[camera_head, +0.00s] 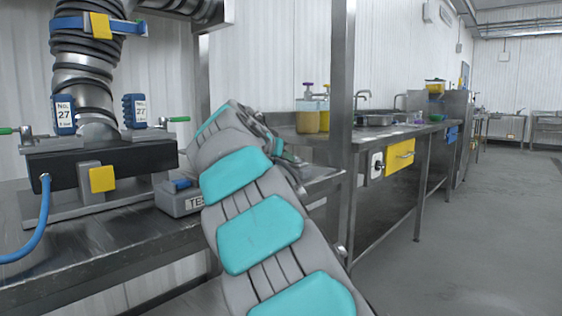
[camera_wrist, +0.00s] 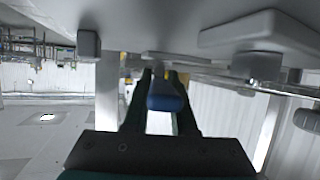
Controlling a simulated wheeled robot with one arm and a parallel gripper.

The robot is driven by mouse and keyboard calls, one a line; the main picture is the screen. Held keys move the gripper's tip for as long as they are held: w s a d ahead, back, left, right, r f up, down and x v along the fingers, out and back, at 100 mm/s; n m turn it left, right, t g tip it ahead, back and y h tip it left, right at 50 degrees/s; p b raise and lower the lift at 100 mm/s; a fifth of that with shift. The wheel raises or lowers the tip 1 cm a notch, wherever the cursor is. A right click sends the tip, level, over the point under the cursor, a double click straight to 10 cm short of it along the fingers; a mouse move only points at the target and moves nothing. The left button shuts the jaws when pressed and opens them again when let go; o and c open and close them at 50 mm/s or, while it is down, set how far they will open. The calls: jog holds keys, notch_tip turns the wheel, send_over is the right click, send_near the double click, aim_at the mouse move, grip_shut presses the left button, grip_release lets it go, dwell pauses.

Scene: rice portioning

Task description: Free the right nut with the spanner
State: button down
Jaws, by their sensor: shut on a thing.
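My gripper (camera_wrist: 163,103) shows in the wrist view, its two dark fingers closed around a blue handle, which looks like the spanner's (camera_wrist: 166,96). The spanner's far end cannot be made out. In the head view my arm hides most of the gripper and the spanner. A black block (camera_head: 140,157) under a ribbed metal pipe (camera_head: 80,75) stands on the left bench. Blue blocks labelled "27", one on the left (camera_head: 64,114) and one on the right (camera_head: 136,110), stand above it, near green-tipped levers. I cannot make out the right nut itself.
A grey box (camera_head: 178,203) with a blue top part sits right of the black block on the steel bench (camera_head: 110,240). A steel post (camera_head: 341,120) rises right of my arm. Behind it are a counter with yellow containers (camera_head: 308,118) and a sink. The floor (camera_head: 480,230) at right is clear.

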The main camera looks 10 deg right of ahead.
jog(key=shift+s+d+n+t+y, duration=0.3)
jog(key=shift+d+n+y, duration=0.1)
jog(key=shift+n, duration=0.1)
jog(key=shift+d+y, duration=0.1)
jog(key=shift+y, duration=0.2)
jog(key=shift+s+d+n+t, duration=0.15)
jog(key=shift+n+t, duration=0.15)
jog(key=shift+n, duration=0.1)
jog(key=shift+s+d+r+y, duration=0.1)
jog(key=shift+d+y, duration=0.1)
jog(key=shift+y, duration=0.2)
jog(key=shift+d+n+t+y, duration=0.15)
jog(key=shift+n+t+y, duration=0.15)
jog(key=shift+n, duration=0.2)
